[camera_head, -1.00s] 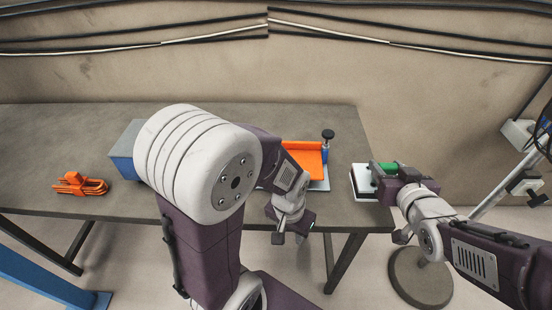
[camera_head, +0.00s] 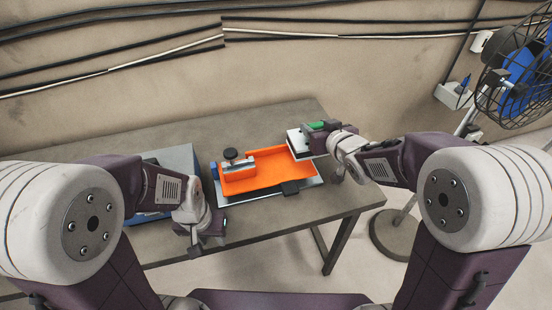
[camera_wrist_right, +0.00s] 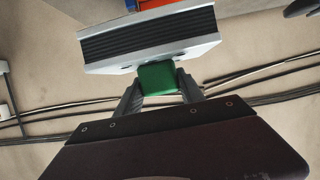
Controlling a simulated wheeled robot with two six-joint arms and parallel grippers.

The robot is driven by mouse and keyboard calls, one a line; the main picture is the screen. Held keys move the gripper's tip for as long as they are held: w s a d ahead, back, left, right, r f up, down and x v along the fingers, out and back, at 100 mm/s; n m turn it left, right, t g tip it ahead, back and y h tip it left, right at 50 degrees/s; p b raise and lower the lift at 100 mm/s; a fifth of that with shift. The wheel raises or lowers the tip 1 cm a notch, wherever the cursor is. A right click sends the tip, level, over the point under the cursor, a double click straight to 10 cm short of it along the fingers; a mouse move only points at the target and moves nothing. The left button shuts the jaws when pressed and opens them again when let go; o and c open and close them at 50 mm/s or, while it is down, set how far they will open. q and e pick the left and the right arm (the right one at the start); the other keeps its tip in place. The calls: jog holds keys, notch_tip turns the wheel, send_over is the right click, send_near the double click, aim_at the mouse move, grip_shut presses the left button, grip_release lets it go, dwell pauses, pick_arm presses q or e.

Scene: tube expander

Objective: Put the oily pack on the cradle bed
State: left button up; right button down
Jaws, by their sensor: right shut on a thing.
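The pack is a pale block with black ribbed sides and a green grip. In the head view the pack (camera_head: 295,141) overlaps the far right end of the orange cradle bed (camera_head: 262,177); I cannot tell whether they touch. My right gripper (camera_wrist_right: 159,82) is shut on the green grip (camera_wrist_right: 158,77), and the ribbed pack (camera_wrist_right: 150,38) fills the upper middle of the wrist view. The bed lies on a pale plate (camera_head: 237,202) on the table. My left gripper (camera_head: 205,242) hangs at the table's front edge, left of the bed; its fingertips are too unclear to judge.
A black knob (camera_head: 231,154) stands over a grey block at the bed's left end. A blue box with a grey top (camera_head: 178,158) is left of it, partly behind my left arm. A fan (camera_head: 517,70) stands right of the table (camera_head: 268,115). The table's front right is bare.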

pick_arm(q)
jog(key=shift+a+f, duration=0.2)
jog(key=shift+f, duration=0.4)
pick_arm(e)
jog(key=a+f, duration=0.6)
jog(key=w+a+f, duration=0.1)
jog(key=a+f, duration=0.2)
jog(key=shift+w+a, duration=0.1)
jog(key=shift+a, duration=0.2)
jog(key=shift+w+f, duration=0.1)
jog(key=shift+f, duration=0.1)
pick_arm(q)
jog(key=shift+f+b, duration=0.1)
jog(key=shift+b, duration=0.2)
jog(key=shift+f, duration=0.15)
pick_arm(e)
jog(key=shift+f, duration=0.2)
jog(key=c, duration=0.7)
grip_release()
jog(key=shift+r, duration=0.1)
